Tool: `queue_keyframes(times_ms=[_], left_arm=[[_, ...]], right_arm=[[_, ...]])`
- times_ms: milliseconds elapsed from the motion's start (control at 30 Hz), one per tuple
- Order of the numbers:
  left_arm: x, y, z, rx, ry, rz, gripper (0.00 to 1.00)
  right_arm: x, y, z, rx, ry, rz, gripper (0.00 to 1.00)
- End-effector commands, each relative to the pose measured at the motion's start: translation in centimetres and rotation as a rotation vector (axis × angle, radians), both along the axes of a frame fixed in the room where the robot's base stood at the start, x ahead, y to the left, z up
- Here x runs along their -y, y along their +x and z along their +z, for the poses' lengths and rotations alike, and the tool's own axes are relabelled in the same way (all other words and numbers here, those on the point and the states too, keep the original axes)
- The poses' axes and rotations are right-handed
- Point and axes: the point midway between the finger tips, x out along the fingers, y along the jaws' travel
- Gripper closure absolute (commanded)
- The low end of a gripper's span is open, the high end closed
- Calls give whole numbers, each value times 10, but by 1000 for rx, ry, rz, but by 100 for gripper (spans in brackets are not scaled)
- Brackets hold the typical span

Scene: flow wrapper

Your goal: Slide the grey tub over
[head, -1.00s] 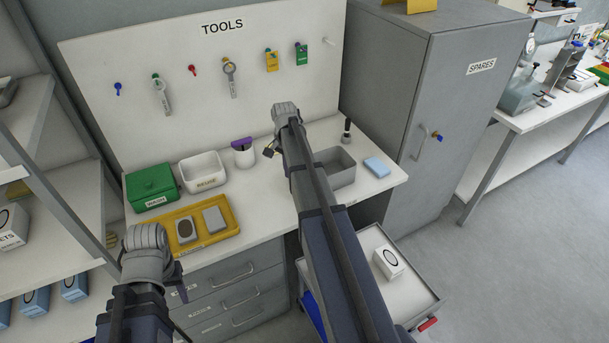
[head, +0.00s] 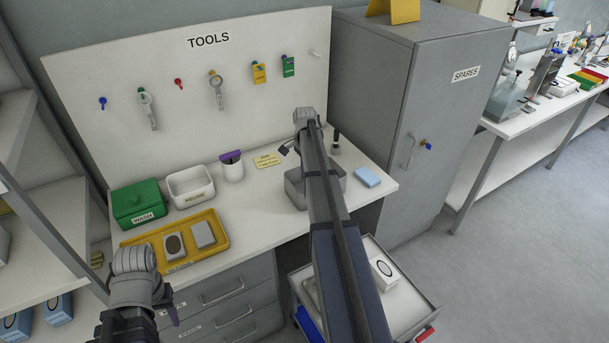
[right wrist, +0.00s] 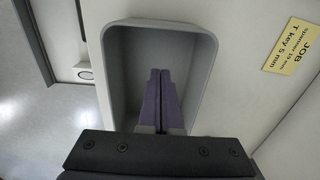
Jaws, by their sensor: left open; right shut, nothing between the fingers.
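The grey tub (head: 296,190) stands on the white bench, partly hidden behind my right arm in the head view. In the right wrist view the tub (right wrist: 194,55) shows its open top and rounded corners. My right gripper (right wrist: 160,72) is shut and empty, its purple fingers pointing over the tub's opening. I cannot tell how deep the tips reach or whether they touch a wall. In the head view the right fingers are hidden by the arm. My left gripper (head: 170,308) is open, low in front of the bench and away from the tub.
A blue block (head: 367,177) lies right of the tub. A grey cabinet (head: 440,120) stands at right.

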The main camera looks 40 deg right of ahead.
Motion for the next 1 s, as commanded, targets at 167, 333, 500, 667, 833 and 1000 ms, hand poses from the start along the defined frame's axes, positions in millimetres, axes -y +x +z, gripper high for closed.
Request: queue_keyframes(times_ms=[167,333,500,667,833,1000], left_arm=[[0,0,-34,0,0,0,50],[0,0,-58,0,0,0,50],[0,0,-72,0,0,0,50],[0,0,-68,0,0,0,50],[0,0,-68,0,0,0,50],[0,0,-68,0,0,0,50]], right_arm=[[0,0,-34,0,0,1,100],[0,0,-58,0,0,1,100],[-7,0,-72,0,0,4,100],[-33,3,-68,0,0,4,100],[-40,4,-68,0,0,1,100],[-40,5,-68,0,0,1,100]])
